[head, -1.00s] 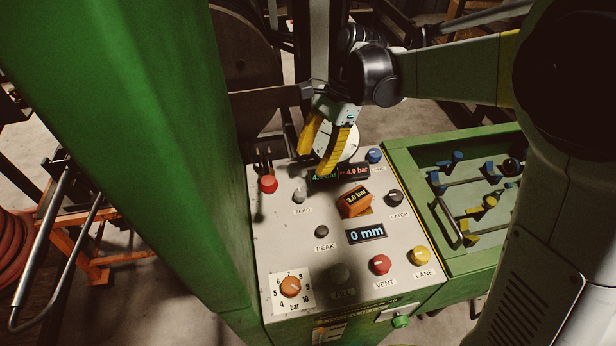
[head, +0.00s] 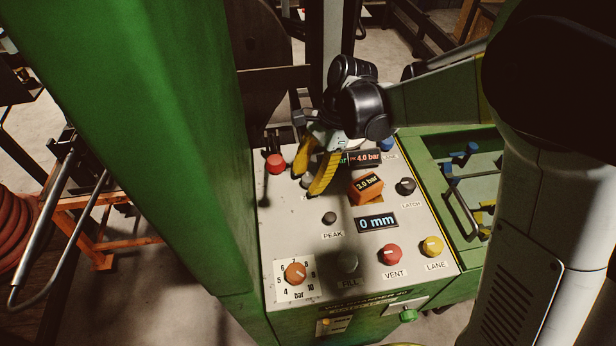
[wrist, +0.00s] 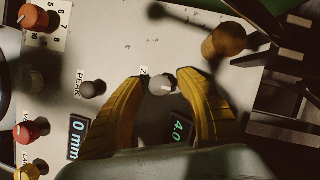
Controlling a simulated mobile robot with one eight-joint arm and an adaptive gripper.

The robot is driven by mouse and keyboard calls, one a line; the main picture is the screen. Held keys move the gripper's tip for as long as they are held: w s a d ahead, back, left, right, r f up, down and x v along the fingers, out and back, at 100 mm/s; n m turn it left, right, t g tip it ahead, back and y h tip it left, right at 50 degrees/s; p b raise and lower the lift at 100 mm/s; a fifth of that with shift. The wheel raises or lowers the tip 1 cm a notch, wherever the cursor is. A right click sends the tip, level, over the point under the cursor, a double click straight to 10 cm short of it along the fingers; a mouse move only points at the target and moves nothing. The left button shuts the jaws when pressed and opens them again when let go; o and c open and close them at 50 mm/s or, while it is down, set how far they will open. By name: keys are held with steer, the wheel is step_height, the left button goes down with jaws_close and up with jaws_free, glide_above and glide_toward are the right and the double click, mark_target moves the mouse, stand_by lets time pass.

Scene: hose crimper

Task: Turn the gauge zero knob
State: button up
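The gauge zero knob is a small grey knob, seen in the wrist view (wrist: 161,82) beside a label of which only a "Z" shows. In the head view the fingers partly cover the knob (head: 306,182). My gripper (head: 308,181) has two yellow fingers, spread apart and pointing down at the upper left of the panel. In the wrist view the knob lies between the fingertips of my gripper (wrist: 160,85), with a gap on each side. I cannot tell how far the tips are above the panel.
A red button (head: 275,163) stands just left of the fingers. The black PEAK knob (head: 329,218), an orange raised block (head: 366,187) and the LATCH knob (head: 405,186) are nearby. A green column (head: 150,140) rises left of the panel.

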jaws_close()
steer(key=n+h, duration=0.1)
steer(key=n, duration=0.2)
steer(key=n+g+p, duration=0.1)
steer(key=n, duration=0.1)
steer(key=shift+n+h, duration=0.4)
steer(key=n+h, duration=0.1)
steer(key=n, duration=0.1)
steer(key=n+h+p, duration=0.1)
steer(key=n, duration=0.2)
steer(key=shift+n+g, duration=0.3)
steer(key=shift+g, duration=0.1)
steer(key=shift+o, duration=1.5)
jaws_free()
